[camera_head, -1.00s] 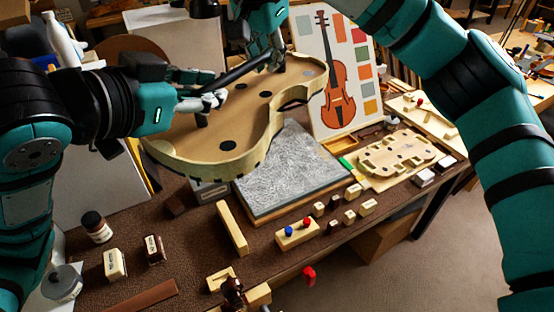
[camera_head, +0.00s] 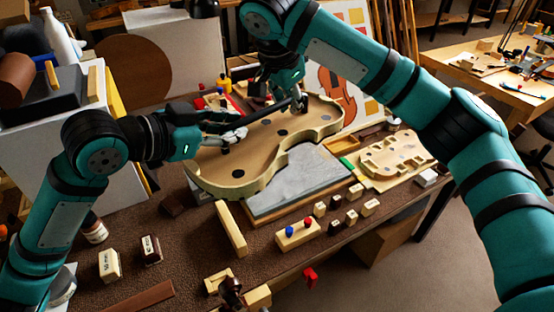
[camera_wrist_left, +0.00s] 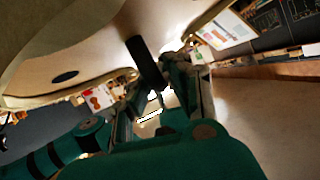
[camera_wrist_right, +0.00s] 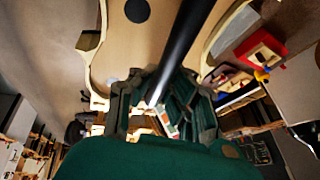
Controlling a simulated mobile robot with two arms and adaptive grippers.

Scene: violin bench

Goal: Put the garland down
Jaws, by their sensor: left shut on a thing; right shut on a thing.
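The garland (camera_head: 215,172) is a pale wooden violin-shaped frame with dark round holes, at the back of the bench. It overlaps the far part of the grey slab (camera_head: 305,178) in the head view; I cannot tell whether it touches it. A dark bar (camera_head: 262,114) runs across the garland. My left gripper (camera_head: 234,138) is shut on the bar at its left part, my right gripper (camera_head: 287,94) at its far right part. The bar also shows in the left wrist view (camera_wrist_left: 144,62) and the right wrist view (camera_wrist_right: 184,45).
A wooden strip (camera_head: 231,229) and a block with red and blue pegs (camera_head: 298,234) lie in front. Small blocks (camera_head: 351,217) stand at the slab's right. A wooden mould (camera_head: 396,158) lies further right. A picture board (camera_head: 335,90) stands behind.

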